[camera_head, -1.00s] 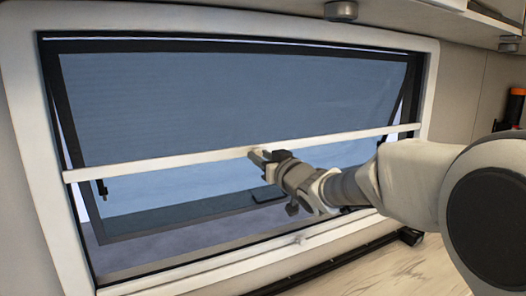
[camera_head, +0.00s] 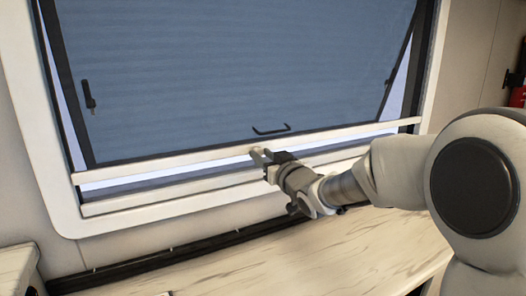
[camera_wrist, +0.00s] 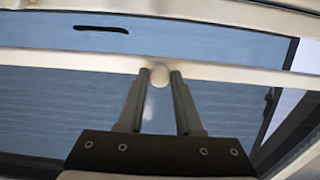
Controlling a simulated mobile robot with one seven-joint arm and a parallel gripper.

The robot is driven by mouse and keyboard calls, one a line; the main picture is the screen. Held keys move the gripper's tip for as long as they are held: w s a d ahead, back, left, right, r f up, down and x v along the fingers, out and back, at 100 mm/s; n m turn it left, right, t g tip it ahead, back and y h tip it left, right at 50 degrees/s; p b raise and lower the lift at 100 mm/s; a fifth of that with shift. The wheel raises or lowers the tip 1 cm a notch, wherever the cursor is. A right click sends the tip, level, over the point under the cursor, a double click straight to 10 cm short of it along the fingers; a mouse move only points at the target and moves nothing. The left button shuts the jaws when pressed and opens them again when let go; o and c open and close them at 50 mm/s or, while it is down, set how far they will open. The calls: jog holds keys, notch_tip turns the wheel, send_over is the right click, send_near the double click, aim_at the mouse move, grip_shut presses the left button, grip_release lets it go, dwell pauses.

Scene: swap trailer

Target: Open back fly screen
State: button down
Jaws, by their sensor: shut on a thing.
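The window (camera_head: 240,70) has a pale frame and a dark-edged bluish pane that is tilted outward. A white horizontal bar (camera_head: 160,167), seemingly the fly screen's edge, crosses the window low down, just above the bottom of the frame. My gripper (camera_head: 260,156) is at about the middle of this bar. In the wrist view, a small round pale knob (camera_wrist: 159,76) on the bar (camera_wrist: 225,72) sits between my two fingertips, which are shut on it. The screen mesh itself is hard to make out.
A black handle (camera_head: 271,129) and a black latch (camera_head: 88,95) are on the pane. A pale wood-look counter (camera_head: 250,262) lies below the window, with a dark rail (camera_head: 160,262) at its back. A red object (camera_head: 517,95) is at the right wall.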

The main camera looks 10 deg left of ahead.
jog(key=shift+f+b, duration=0.9)
jog(key=shift+f, duration=0.95)
jog(key=c, duration=0.6)
grip_release()
jog(key=shift+r, duration=0.1)
jog(key=p+v, duration=0.3)
jog(key=v, duration=1.4)
jog(key=shift+s+d, duration=0.15)
